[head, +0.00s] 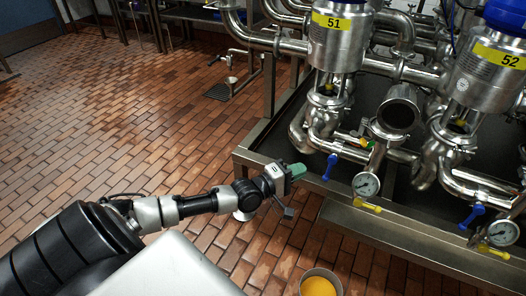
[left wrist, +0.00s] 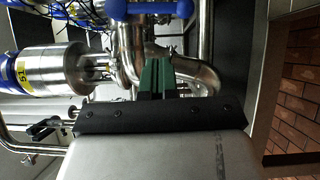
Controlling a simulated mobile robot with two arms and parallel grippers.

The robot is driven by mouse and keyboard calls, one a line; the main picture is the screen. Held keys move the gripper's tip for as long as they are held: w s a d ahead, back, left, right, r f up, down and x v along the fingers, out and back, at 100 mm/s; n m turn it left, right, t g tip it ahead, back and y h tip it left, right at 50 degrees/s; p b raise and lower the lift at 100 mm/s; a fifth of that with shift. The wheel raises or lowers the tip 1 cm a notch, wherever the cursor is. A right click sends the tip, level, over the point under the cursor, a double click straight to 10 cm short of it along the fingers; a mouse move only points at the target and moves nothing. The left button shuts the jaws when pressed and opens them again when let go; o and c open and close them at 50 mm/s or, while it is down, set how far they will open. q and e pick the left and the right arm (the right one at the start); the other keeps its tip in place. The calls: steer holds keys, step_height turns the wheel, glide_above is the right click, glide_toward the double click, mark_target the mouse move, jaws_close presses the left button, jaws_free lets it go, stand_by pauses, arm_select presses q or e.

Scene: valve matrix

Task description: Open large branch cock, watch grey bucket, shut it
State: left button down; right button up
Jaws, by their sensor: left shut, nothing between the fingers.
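My left gripper (head: 298,171) is shut and empty, with green fingers, at the front edge of the pipe frame. It also shows in the left wrist view (left wrist: 157,78). A blue cock handle (head: 331,166) stands upright just right of the fingertips, apart from them in the head view. A blue handle (left wrist: 150,8) crosses the top of the left wrist view. A second blue handle (head: 472,216) is further right. Smaller yellow handles (head: 368,205) sit under the gauges. The grey bucket (head: 319,284) stands on the floor at the bottom, with orange-yellow contents, partly cut off. My right gripper is out of view.
Steel valve 51 (head: 337,38) and valve 52 (head: 493,72) rise above the pipes. A pressure gauge (head: 366,184) sits right of the near blue handle. The steel frame rail (head: 420,241) runs along the front. The tiled floor (head: 120,110) at left is clear.

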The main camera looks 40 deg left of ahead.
arm_select(q)
steer(key=p+v, duration=0.1)
steer(key=v, duration=0.7)
steer(key=shift+s+d+r, duration=0.15)
steer(key=shift+s+r, duration=0.2)
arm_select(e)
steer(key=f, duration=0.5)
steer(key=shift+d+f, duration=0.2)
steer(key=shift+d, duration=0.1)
arm_select(q)
steer(key=shift+f, duration=0.1)
